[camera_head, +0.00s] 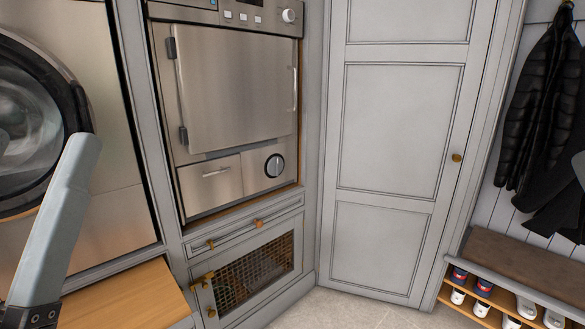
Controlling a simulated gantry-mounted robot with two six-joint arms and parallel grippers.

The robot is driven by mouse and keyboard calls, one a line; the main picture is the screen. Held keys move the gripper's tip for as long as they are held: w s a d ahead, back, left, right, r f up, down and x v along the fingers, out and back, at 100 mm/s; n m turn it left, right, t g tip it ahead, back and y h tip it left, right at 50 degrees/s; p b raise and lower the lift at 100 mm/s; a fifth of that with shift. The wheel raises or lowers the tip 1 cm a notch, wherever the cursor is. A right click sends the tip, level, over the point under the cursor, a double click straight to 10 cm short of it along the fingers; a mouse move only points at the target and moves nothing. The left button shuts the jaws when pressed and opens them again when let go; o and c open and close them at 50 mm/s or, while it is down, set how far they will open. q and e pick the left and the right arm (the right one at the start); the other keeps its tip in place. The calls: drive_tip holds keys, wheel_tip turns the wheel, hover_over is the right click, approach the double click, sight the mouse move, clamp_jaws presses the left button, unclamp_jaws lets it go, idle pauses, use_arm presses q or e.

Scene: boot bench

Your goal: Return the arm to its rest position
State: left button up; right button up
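A grey link of my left arm (62,220) stands at the left, in front of the front-loading machine and near the wooden surface. Its lower end meets a dark joint at the bottom left corner. My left gripper is outside the picture. A small grey piece at the right edge (580,168) may be part of my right arm; I cannot tell. My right gripper is outside the picture. Nothing held can be seen.
A round-doored machine (108,225) is at left, beside a steel built-in appliance (235,95) above a mesh-fronted cabinet (208,298). A wooden surface (125,297) juts out below. A closed grey door (395,130), boot bench (520,262) and black jacket (540,100) stand right. The visible floor (340,308) is clear.

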use_arm(q)
wheel_tip(320, 180, up, 32)
drive_tip(key=d+h+p, duration=0.1)
drive_tip(key=h+p, duration=0.1)
drive_tip(key=p, duration=3)
drive_tip(key=shift+w+n, duration=0.2)
drive_tip(key=shift+n, duration=0.2)
drive_tip(key=shift+a+y, duration=0.1)
drive_tip(key=shift+y, duration=0.2)
